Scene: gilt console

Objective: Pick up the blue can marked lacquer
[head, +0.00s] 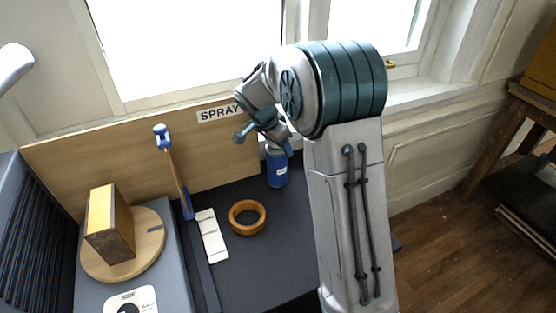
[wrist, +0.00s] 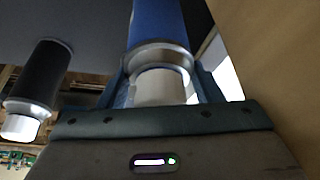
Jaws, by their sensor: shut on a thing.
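The blue can (head: 277,169) stands upright at the back of the dark console top, in front of the wooden backboard with the SPRAY label. A small pale patch shows on its side, but I cannot read it. My gripper (head: 279,149) comes down over the top of the can and is shut on it. In the wrist view the can's blue body (wrist: 157,22) and its pale, ringed top sit between the two fingers of my gripper (wrist: 160,88). I cannot tell whether the can's base touches the surface.
A wooden ring (head: 238,228) and a white slatted piece (head: 212,236) lie left of the can. A wooden block (head: 109,222) sits on a round board (head: 153,238). A dark cylinder with a pale cap (wrist: 40,80) shows in the wrist view.

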